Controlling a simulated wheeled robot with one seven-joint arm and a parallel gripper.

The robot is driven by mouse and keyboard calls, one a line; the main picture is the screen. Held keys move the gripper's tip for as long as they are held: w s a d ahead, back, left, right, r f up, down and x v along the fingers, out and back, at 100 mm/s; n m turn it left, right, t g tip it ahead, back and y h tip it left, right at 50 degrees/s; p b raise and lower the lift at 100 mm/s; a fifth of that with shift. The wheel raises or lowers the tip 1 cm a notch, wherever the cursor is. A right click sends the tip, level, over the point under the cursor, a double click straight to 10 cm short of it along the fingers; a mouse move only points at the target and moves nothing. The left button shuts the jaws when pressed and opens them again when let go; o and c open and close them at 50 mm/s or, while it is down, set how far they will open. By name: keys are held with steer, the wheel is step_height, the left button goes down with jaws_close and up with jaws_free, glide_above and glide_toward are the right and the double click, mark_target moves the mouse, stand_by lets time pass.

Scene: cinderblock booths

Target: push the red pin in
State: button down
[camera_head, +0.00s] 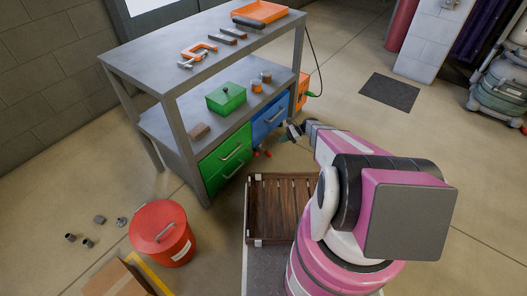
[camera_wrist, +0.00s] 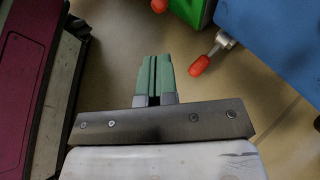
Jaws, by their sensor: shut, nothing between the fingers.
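A red-tipped pin (camera_wrist: 199,66) on a short metal shaft sticks out from the blue drawer unit (camera_wrist: 280,40) in the wrist view. A second red tip (camera_wrist: 158,5) shows at the top edge, by the green drawer unit (camera_wrist: 190,8). In the head view two small red tips (camera_head: 267,153) show low by the drawers. My gripper (camera_wrist: 154,62) has green fingertips, shut with nothing between them. It appears left of the nearer pin in the wrist view, with a visible gap. In the head view my gripper (camera_head: 291,131) is beside the blue drawer (camera_head: 269,120).
The grey workbench (camera_head: 150,63) carries clamps, an orange tray (camera_head: 260,11) and a green box (camera_head: 226,97). A red bin (camera_head: 161,232) and loose small parts stand left. A wooden slatted tray (camera_head: 249,210) lies below my arm.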

steer(key=shift+a, duration=0.1)
steer(key=x, duration=1.4)
steer(key=shift+w+a, duration=0.9)
steer(key=shift+a, duration=0.15)
steer(key=shift+r, duration=0.1)
steer(key=v, duration=1.4)
steer(key=shift+s+d, duration=0.1)
